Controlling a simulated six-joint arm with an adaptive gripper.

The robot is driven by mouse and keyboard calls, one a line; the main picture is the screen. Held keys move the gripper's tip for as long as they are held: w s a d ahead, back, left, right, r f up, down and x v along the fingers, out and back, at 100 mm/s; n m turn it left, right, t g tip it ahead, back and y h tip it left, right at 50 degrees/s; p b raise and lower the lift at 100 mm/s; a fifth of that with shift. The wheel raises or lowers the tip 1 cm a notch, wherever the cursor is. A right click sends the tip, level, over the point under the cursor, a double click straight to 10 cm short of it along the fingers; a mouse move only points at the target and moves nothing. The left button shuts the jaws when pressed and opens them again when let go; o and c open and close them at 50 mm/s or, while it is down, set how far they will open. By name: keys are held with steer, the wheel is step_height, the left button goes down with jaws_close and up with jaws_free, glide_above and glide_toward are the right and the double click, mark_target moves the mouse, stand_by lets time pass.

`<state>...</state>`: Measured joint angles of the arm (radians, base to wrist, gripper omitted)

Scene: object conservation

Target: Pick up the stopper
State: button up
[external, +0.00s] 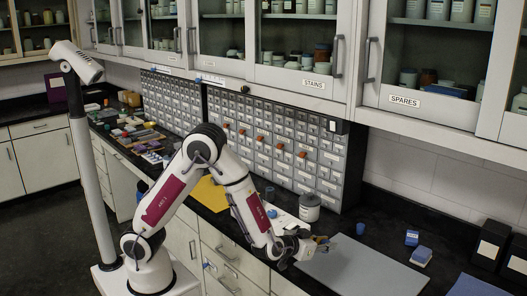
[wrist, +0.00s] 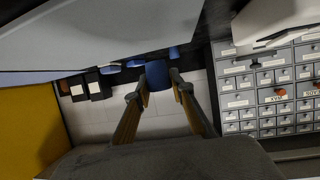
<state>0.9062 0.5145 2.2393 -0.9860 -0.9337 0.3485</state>
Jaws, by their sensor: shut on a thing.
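A blue stopper (wrist: 157,75) sits between the fingertips of my gripper in the wrist view, with a finger close on each side. My gripper (wrist: 156,88) is shut on it. In the external view my gripper (external: 322,243) is low over the left part of a grey mat (external: 362,268). The stopper is small and partly hidden there, and I cannot tell whether it touches the surface below.
A small blue piece (external: 360,228) stands right of my gripper. Blue-and-white boxes (external: 421,256) lie farther right, with dark boxes (external: 490,242) beyond. A lidded jar (external: 309,208) stands behind my gripper, near the drawer cabinet (external: 270,140). The mat's middle is clear.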

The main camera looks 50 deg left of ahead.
steer(key=shift+r, duration=2.25)
